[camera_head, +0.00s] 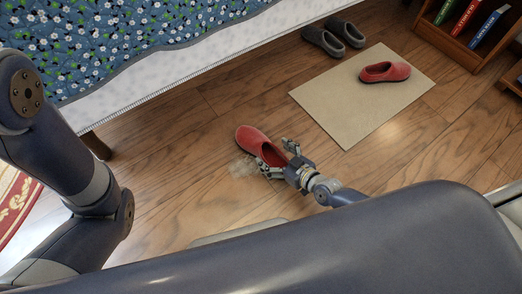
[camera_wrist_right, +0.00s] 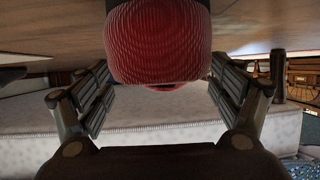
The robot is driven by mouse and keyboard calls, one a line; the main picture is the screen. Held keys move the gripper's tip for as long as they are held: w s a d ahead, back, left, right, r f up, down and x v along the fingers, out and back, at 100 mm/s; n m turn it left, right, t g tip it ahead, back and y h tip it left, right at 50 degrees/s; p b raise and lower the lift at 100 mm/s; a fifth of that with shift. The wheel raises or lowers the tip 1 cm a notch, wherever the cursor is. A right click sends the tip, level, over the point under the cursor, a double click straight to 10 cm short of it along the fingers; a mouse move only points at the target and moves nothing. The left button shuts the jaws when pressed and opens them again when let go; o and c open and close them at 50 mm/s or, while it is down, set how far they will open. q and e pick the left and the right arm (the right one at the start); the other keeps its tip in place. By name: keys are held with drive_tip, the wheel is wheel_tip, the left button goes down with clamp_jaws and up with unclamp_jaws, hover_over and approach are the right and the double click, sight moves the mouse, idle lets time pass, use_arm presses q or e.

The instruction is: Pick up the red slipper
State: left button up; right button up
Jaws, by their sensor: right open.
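One red slipper (camera_head: 250,139) lies on the wooden floor in the head view, its toe pointing to the upper left. My right gripper (camera_head: 276,157) is at its near end, low by the floor, with its fingers apart. In the right wrist view the red ribbed end of the slipper (camera_wrist_right: 158,45) shows between the two open fingers, with gaps visible at the sides lower down. A second red slipper (camera_head: 372,76) lies on the beige mat (camera_head: 340,112) at the upper right. My left arm shows at the left, but its gripper is out of view.
A pair of grey slippers (camera_head: 333,40) stands beyond the mat, by the bed (camera_head: 170,75) with its floral cover. A wooden shelf with books (camera_head: 465,22) is at the top right. A bed leg (camera_head: 96,145) stands at the left. Floor around the near slipper is mostly clear.

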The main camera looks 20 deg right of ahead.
sight(264, 151)
drive_tip(key=b+x, duration=0.3)
drive_tip(key=x, duration=0.2)
drive_tip(key=shift+a+r, duration=0.1)
drive_tip(key=shift+r, duration=0.05)
drive_tip(key=shift+w+a, duration=0.1)
drive_tip(key=shift+w, duration=0.1)
drive_tip(key=shift+c, duration=0.2)
drive_tip(key=c, duration=1.2)
